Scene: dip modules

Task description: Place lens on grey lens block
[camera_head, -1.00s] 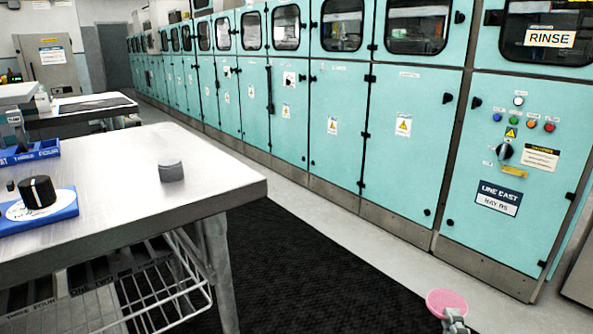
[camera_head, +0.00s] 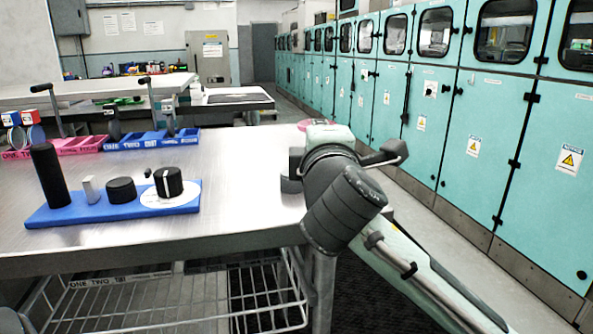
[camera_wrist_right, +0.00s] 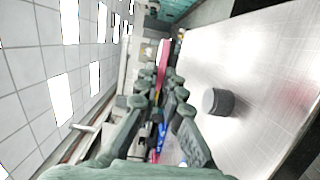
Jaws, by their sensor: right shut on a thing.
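The pink lens (camera_wrist_right: 163,58) is held between the fingertips of my right gripper (camera_wrist_right: 167,80) and shows edge-on in the right wrist view. In the head view a sliver of the lens (camera_head: 304,124) shows behind my right arm, whose fingers are hidden there. The grey lens block (camera_wrist_right: 217,102) is a short round block standing on the table, apart from the lens. In the head view the block (camera_head: 289,185) is partly covered by my right arm, near the table's right edge. My left gripper is not in view.
A blue board (camera_head: 110,214) on the metal table (camera_head: 245,165) holds a tall black cylinder (camera_head: 50,176), black knobs and a small grey piece. Blue (camera_head: 150,142) and pink (camera_head: 82,146) trays stand behind. The table's middle is clear. Teal cabinets (camera_head: 455,115) line the right.

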